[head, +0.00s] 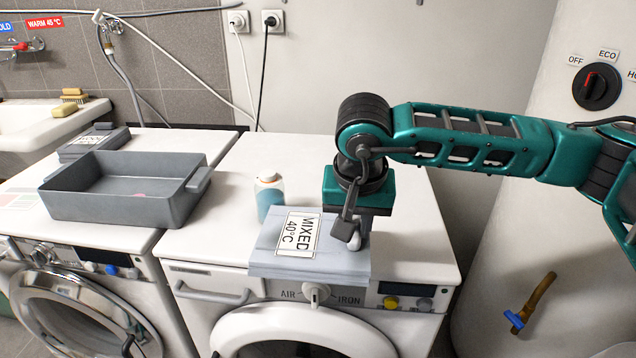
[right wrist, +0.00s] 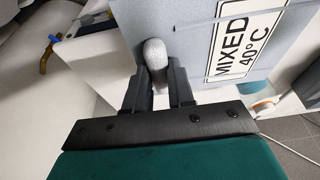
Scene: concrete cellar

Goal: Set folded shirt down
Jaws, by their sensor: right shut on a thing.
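My right gripper (head: 349,228) points down over the right edge of a grey-blue slab (head: 268,252) labelled MIXED 40°C on the right washing machine. My left gripper is not in view.
A white bottle with blue contents (head: 269,196) stands just behind the slab. A grey open bin (head: 130,212) and a dark labelled slab (head: 95,143) sit on the left machine. The right machine's top (head: 415,235) is clear to the right of the gripper.

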